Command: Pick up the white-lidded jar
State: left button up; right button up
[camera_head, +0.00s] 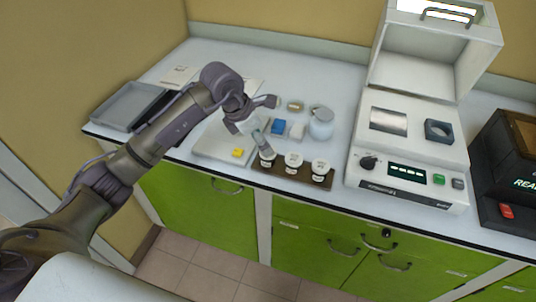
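Several small white jars could be the white-lidded jar. Three stand in a row on a dark brown tray (262,173): a left jar (267,159), a middle jar (293,164) and a right jar (320,172). A larger whitish jar (321,127) with a grey top stands behind them. My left gripper (257,118) reaches in above the counter, behind and left of the left jar. A pale, tilted shape with a grey end shows at its fingers; I cannot tell whether it is held. My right gripper is out of view.
A pale flat plate (210,146) with a yellow item (238,152) lies left of the jars. A white instrument (410,150) with a raised lid stands right. A grey tray (125,106) is far left.

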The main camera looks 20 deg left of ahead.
pick_arm(q)
jog(key=shift+x, duration=0.85)
jog(key=p+x, duration=0.2)
jog(key=x, duration=0.3)
jog(key=shift+a, duration=0.2)
jog(key=shift+w+d+f, duration=0.1)
jog(key=shift+w+f, duration=0.05)
jog(key=shift+f, duration=0.15)
jog(key=c, duration=1.2)
jog(key=shift+r, duration=0.1)
jog(key=shift+c, duration=0.3)
jog(key=shift+r, duration=0.1)
